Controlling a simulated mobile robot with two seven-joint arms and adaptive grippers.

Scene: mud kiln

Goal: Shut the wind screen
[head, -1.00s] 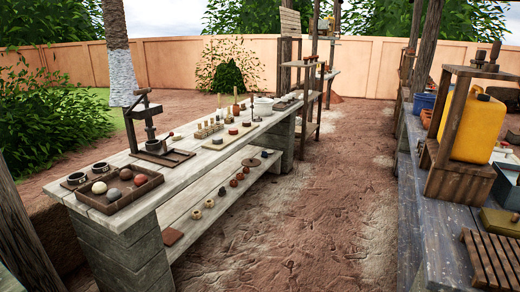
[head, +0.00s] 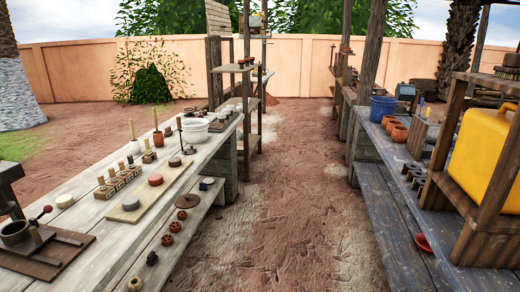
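No wind screen can be made out with certainty. A slatted wooden panel (head: 218,18) stands tilted at the top of the wooden shelf rack (head: 246,68) at the far end of the left bench. I cannot tell whether this panel is the wind screen, or whether it is open or shut. Neither of my grippers is in the head view.
A long pale bench (head: 95,215) on the left holds stamps, discs and white bowls (head: 196,131). A dark bench (head: 385,165) on the right holds a blue bucket (head: 382,108), clay pots and a yellow jerrycan (head: 483,160). The dirt aisle (head: 290,210) between is clear.

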